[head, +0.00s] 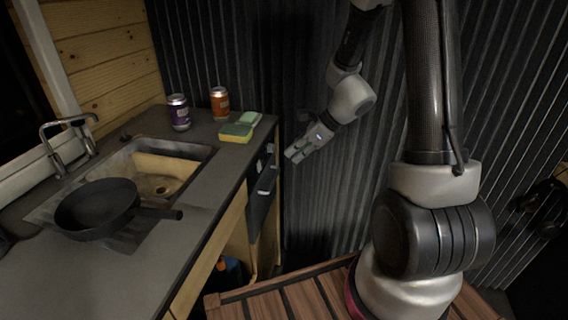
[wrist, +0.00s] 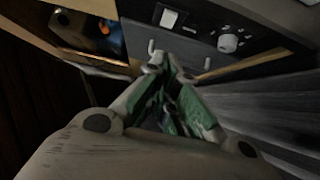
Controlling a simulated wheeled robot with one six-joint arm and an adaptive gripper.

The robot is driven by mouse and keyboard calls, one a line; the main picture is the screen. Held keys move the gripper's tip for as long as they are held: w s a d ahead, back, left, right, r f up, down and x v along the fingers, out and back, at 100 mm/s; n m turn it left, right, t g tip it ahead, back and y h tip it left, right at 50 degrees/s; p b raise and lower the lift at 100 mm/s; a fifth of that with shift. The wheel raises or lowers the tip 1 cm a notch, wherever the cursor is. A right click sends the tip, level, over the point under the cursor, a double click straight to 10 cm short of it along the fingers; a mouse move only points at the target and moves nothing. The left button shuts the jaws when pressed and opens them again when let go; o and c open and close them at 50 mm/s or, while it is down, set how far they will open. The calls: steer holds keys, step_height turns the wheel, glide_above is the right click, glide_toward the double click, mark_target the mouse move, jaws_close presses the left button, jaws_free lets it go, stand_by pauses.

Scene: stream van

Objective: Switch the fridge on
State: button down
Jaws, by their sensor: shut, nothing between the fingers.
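The fridge (head: 262,205) is a dark-fronted unit under the right end of the counter in the head view, seen at a steep angle. In the wrist view its dark control panel (wrist: 197,32) carries a small white rectangular switch (wrist: 169,18) and a round white knob (wrist: 229,43). I cannot tell the switch's position. My gripper (head: 292,154) is shut and empty, to the right of the fridge front. In the wrist view my gripper (wrist: 166,62) points at the panel, its fingertips below the switch in the picture and left of the knob. Contact cannot be made out.
A black pan (head: 97,208) lies beside the sink (head: 186,160) on the counter (head: 118,282). A purple can (head: 178,112), an orange can (head: 219,102) and sponges (head: 237,132) stand near the far end. A corrugated wall (head: 320,205) lies behind my arm. An open cubby (wrist: 88,28) is left of the panel.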

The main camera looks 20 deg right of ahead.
mark_target(259, 166)
steer(key=shift+v, duration=1.6)
steer(key=shift+s+d+f, duration=0.15)
steer(key=shift+s+f, duration=0.05)
steer(key=shift+f, duration=0.45)
steer(key=w+a+r+x, duration=0.1)
steer(key=x, duration=1.2)
steer(key=shift+a+r, duration=0.3)
steer(key=shift+r, duration=0.1)
steer(key=shift+w, duration=0.15)
